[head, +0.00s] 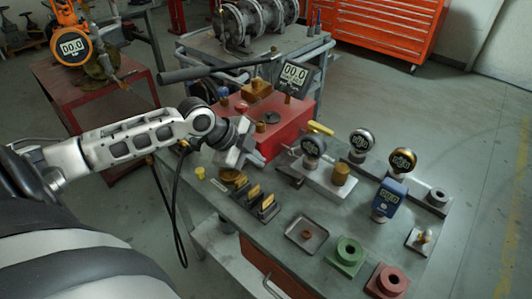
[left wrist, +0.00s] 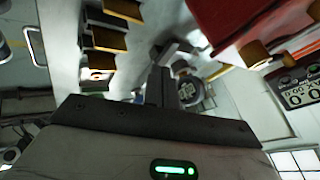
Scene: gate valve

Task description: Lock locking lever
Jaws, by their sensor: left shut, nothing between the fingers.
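My left gripper (head: 240,155) is over the workbench (head: 225,195), just left of the front of a red box-shaped unit (head: 283,133). Its fingers are shut and empty, and they also show together in the left wrist view (left wrist: 159,85). I cannot tell for sure which part is the locking lever. A yellow handle (head: 320,128) sticks out at the red unit's right side, apart from the gripper. A long dark bar handle (head: 215,70) lies above the unit, behind my arm. My right gripper is not in view.
Brass-topped dark blocks (head: 262,203) stand close below my left gripper. A grey manifold with gauges (head: 320,172), a blue gauge (head: 389,198), a small tray (head: 306,236), and green (head: 346,257) and red (head: 388,280) flanged parts stand to the right. A black cable hangs below my left arm.

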